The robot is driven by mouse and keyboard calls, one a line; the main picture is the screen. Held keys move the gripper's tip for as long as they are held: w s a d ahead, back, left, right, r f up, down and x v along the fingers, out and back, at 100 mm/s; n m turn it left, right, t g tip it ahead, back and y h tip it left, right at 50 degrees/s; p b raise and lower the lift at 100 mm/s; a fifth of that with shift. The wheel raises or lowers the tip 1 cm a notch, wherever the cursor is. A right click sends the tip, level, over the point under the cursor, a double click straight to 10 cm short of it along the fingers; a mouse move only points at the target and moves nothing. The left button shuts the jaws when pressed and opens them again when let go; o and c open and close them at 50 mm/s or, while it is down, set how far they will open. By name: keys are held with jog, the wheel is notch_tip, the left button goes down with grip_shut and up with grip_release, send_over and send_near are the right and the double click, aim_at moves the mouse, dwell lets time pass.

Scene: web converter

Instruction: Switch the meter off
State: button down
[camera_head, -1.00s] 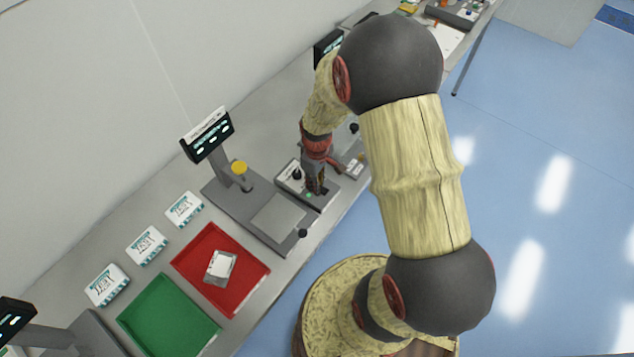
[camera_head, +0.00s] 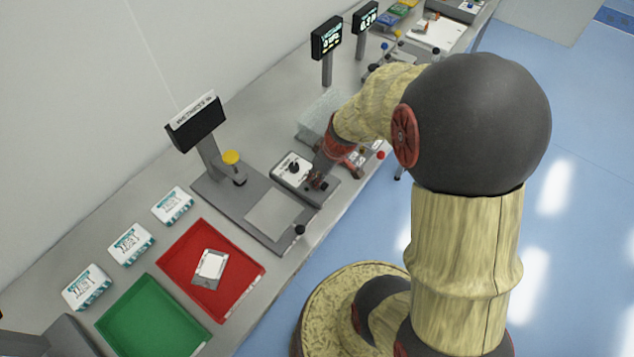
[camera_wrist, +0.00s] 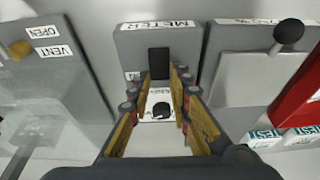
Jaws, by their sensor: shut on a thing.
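The meter's control box (camera_head: 325,191) is grey with a white panel that bears a black knob (camera_head: 293,168). In the wrist view the box (camera_wrist: 130,45) has a METER label along its edge, and a black switch (camera_wrist: 158,62) is set in its top. My gripper (camera_head: 317,180) is down at the switch. The meter's display (camera_head: 195,125) on the post is dark.
A red tray (camera_head: 243,285) with a white packet, a green tray (camera_head: 150,310) and several white boxes lie at left. A clear VENT cover (camera_wrist: 60,85) is close on the other side.

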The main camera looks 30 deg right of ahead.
jog(key=shift+s+d+f+t+b, duration=0.2)
jog(key=shift+t+b, duration=0.5)
jog(key=shift+b, duration=2.45)
jog(key=shift+s+a+r+y+b, duration=0.1)
jog(key=shift+r+y+b, duration=0.2)
jog(key=shift+b, duration=0.65)
jog(key=c, duration=1.7)
grip_release()
jog(key=shift+o, duration=0.3)
jog(key=v, duration=1.2)
jog(key=shift+s+f, duration=0.15)
jog(key=shift+s, duration=0.05)
